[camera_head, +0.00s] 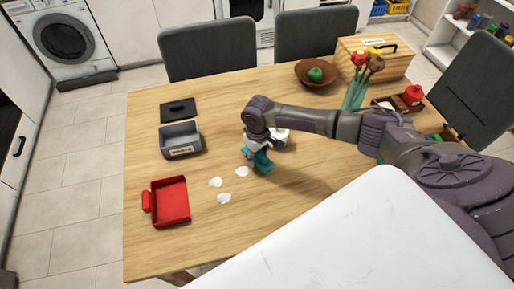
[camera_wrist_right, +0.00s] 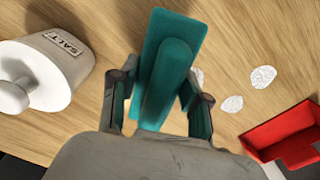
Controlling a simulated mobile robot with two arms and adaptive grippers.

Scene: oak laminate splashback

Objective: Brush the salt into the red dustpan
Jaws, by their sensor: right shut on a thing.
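The red dustpan (camera_head: 170,203) lies on the left front of the wooden table, its handle pointing left; it also shows at the right edge of the right wrist view (camera_wrist_right: 285,135). Three small white salt patches (camera_head: 215,182) lie on the table to the right of the dustpan, and they show in the wrist view too (camera_wrist_right: 263,77). My right gripper (camera_wrist_right: 158,95) is shut on a teal brush (camera_wrist_right: 172,70), just right of the salt and low over the table. The brush also shows in the head view (camera_head: 262,162); I cannot tell whether it touches the table. My left gripper is out of view.
A white salt jar (camera_wrist_right: 50,62) stands close beside the gripper. A grey bin (camera_head: 180,140) and a dark flat lid (camera_head: 178,110) lie behind the dustpan. A brown bowl with a green fruit (camera_head: 315,74), a wooden box (camera_head: 370,58) and flowers (camera_head: 357,90) stand farther back.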

